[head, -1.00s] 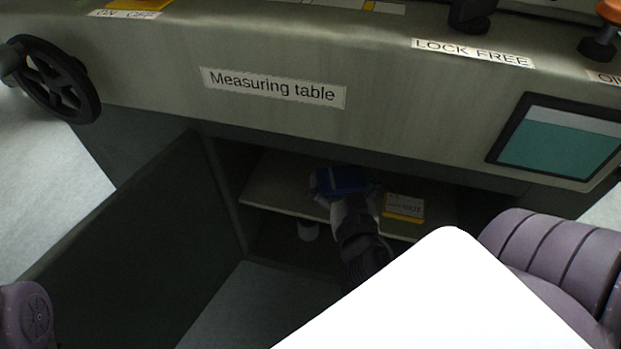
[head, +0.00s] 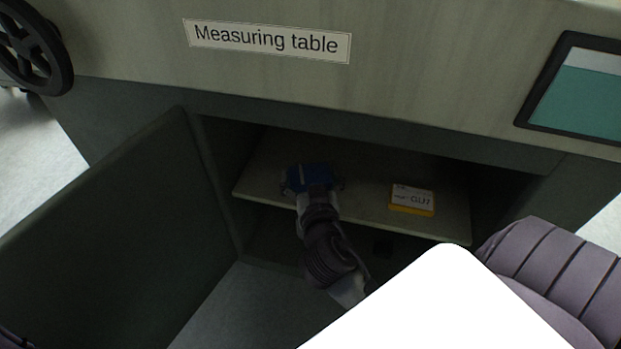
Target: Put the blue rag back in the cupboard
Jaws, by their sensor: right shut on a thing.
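The blue rag (head: 309,175) is inside the open cupboard, over the left part of its shelf (head: 365,203). My right gripper (head: 311,184) reaches in from below and is shut on the rag. The gripper partly covers the rag, and I cannot tell whether the rag touches the shelf. The cupboard sits under the measuring table (head: 267,38), with its door (head: 125,220) swung open to the left. My left gripper is not in view.
A yellow and white box (head: 412,199) stands on the shelf, right of the rag. The shelf between them is clear. The lower compartment is dark. A black handwheel (head: 36,50) is at upper left, and a framed teal screen (head: 580,95) at upper right.

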